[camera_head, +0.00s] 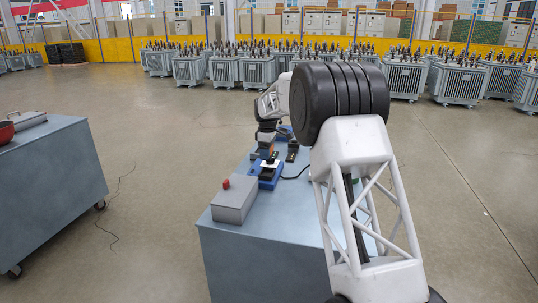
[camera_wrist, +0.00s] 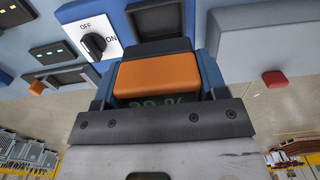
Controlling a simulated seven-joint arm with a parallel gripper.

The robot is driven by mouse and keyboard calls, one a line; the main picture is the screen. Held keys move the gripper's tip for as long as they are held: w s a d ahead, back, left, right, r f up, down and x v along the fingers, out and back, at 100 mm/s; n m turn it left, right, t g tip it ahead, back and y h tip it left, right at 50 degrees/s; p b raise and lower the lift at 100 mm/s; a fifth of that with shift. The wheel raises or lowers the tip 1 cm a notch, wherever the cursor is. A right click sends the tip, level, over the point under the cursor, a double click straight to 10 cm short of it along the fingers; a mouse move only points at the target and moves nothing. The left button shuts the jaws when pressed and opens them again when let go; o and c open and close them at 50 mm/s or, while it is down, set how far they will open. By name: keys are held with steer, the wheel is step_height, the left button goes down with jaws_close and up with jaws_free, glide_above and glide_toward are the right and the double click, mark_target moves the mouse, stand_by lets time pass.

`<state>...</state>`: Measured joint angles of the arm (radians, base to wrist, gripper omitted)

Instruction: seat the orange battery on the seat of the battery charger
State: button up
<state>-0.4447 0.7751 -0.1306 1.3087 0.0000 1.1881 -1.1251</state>
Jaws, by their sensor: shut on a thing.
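The orange battery (camera_wrist: 158,75), an orange block with a dark end, is at the middle of the wrist view, between the jaws of my gripper (camera_wrist: 158,100). My gripper (camera_head: 267,141) is shut on the battery and points down over the blue battery charger (camera_head: 270,172) in the head view. In the wrist view the charger (camera_wrist: 117,18) shows blue, with a dark recess beyond the battery and an OFF/ON knob. I cannot tell whether the battery touches the seat; its lower end is hidden.
A grey box (camera_head: 234,198) with a red button stands near the bench's (camera_head: 262,248) front left corner; it also shows at right in the wrist view (camera_wrist: 265,45). Another bench (camera_head: 45,175) stands apart at left.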

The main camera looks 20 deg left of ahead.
steer(key=shift+w+a, duration=0.1)
steer(key=shift+w, duration=0.1)
steer(key=shift+r, duration=0.1)
stand_by(0.4)
steer(key=shift+f, duration=2.95)
steer(key=shift+f, duration=1.05)
stand_by(0.6)
steer(key=o, duration=1.2)
steer(key=shift+r, duration=3.9)
